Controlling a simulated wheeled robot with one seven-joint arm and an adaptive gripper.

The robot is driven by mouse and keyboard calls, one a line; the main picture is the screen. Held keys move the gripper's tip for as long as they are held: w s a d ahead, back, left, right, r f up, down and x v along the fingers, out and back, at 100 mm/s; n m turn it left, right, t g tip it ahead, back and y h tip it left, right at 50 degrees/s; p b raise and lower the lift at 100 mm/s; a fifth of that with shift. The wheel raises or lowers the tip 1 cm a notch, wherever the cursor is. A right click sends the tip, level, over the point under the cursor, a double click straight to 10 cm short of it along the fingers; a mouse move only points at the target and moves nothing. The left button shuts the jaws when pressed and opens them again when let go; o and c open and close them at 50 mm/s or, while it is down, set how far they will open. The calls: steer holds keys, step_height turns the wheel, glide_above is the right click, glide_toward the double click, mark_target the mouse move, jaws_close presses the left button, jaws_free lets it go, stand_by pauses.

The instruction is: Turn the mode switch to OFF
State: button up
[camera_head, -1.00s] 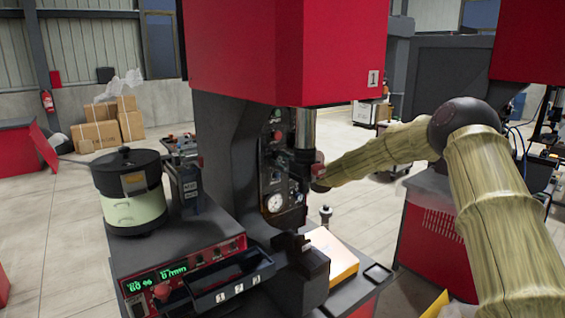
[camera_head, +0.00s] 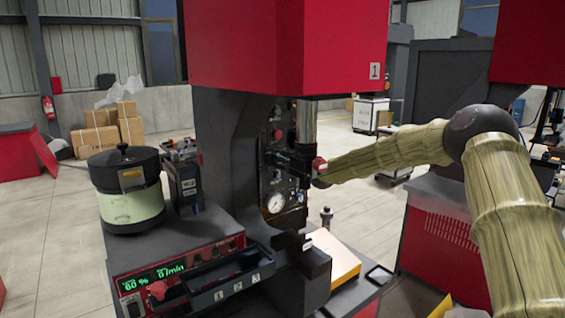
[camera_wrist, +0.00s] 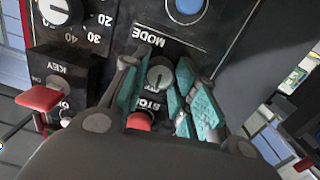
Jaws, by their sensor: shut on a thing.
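The mode switch (camera_wrist: 160,74) is a small grey round knob below the MODE label, which reads upside down in the wrist view. My gripper (camera_wrist: 158,80) has its teal-padded fingers on both sides of the knob and is shut on it. The knob's setting is hard to read, as the fingers cover most of the marks around it. In the head view my gripper (camera_head: 300,163) is at the dark control panel (camera_head: 268,180) on the press column and hides the switch there.
In the wrist view, a red stop button (camera_wrist: 140,121) lies close to the fingers, a blue button (camera_wrist: 188,6) sits beyond the label, and a red key switch (camera_wrist: 38,98) is at left. The press ram (camera_head: 307,125) stands close to my gripper. A feeder bowl (camera_head: 125,170) is at left.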

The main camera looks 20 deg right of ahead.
steer(key=shift+w+r+m, duration=0.1)
steer(key=shift+r+m, duration=0.3)
steer(key=shift+r, duration=0.05)
steer(key=o, duration=0.9)
steer(key=shift+o, duration=0.8)
steer(key=shift+w+f, duration=0.1)
steer(key=shift+f, duration=0.2)
steer(key=v, duration=1.2)
steer(key=shift+d, duration=0.15)
steer(key=shift+f, duration=0.1)
